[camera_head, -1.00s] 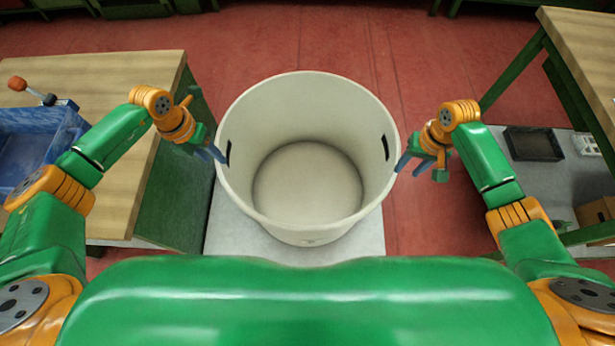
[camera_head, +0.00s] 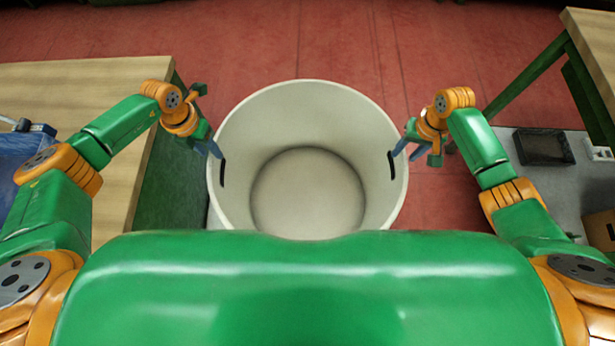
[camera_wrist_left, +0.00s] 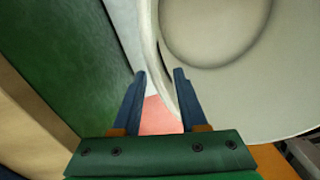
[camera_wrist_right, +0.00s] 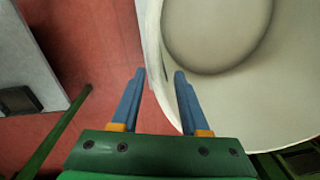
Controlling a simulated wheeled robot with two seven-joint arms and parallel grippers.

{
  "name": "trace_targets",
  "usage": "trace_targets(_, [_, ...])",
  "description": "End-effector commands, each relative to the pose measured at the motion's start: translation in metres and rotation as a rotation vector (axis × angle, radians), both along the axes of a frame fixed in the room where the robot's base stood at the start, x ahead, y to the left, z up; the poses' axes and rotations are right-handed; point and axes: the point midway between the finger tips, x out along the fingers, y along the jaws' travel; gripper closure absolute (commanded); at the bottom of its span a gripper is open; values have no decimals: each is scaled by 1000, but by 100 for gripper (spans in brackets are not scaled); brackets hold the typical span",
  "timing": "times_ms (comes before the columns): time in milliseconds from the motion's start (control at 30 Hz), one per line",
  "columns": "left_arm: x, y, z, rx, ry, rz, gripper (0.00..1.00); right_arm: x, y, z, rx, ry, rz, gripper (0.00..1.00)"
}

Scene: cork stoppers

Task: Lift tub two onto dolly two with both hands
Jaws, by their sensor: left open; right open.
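A large cream-white round tub (camera_head: 307,218) stands in front of me, open at the top and empty. It has a dark slot in its left wall and another in its right wall. My left gripper (camera_head: 218,153) is open at the left rim. In the left wrist view its fingers (camera_wrist_left: 160,72) are on either side of the tub wall. My right gripper (camera_head: 394,152) is open at the right rim, and in the right wrist view its fingers (camera_wrist_right: 160,73) also straddle the wall. I cannot tell whether they touch it. I cannot make out a dolly.
A wooden-topped table (camera_head: 110,85) with a blue crate (camera_head: 22,160) is close on the left. Another table (camera_head: 592,50) stands on the right, with a grey slab (camera_head: 545,185) carrying a black tray (camera_head: 543,146). Red floor (camera_head: 300,40) lies clear beyond the tub.

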Motion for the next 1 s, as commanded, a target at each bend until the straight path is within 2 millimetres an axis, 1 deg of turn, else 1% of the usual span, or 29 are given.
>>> trace_targets(33, [-1, -1, -9, -1, 3, 0, 58, -1, 1, -9, 1, 4, -1, 55])
trace_targets(100, [-1, -2, -20, -1, 3, 1, 58, 0, 2, -20, 1, 4, -2, 55])
trace_targets(200, [-1, -3, -34, -1, 3, 1, 58, 0, 3, -34, 2, 3, -2, 55])
trace_targets(300, [-1, -3, -43, -2, 1, 0, 58, 1, 3, -43, 0, 2, -1, 55])
trace_targets(433, [-1, -3, -48, -1, -1, -1, 58, 0, 3, -49, -1, 1, 1, 55])
trace_targets(667, [0, -3, -49, -1, -1, -1, 58, 0, 2, -49, -1, 0, 1, 55])
trace_targets(700, [0, -3, -49, -1, -1, -1, 69, 0, 2, -49, -1, 0, 1, 66])
trace_targets(767, [0, -3, -48, -1, 0, -1, 85, 0, 2, -49, -1, 0, 1, 82])
trace_targets(800, [0, -3, -48, -1, 0, -1, 96, 0, 2, -49, -1, 0, 1, 93])
trace_targets(833, [0, -3, -48, -1, 0, -1, 100, 0, 2, -49, -1, 0, 1, 100])
trace_targets(1000, [-1, -3, -48, 0, 0, -1, 100, 0, 2, -49, -1, 0, 1, 100])
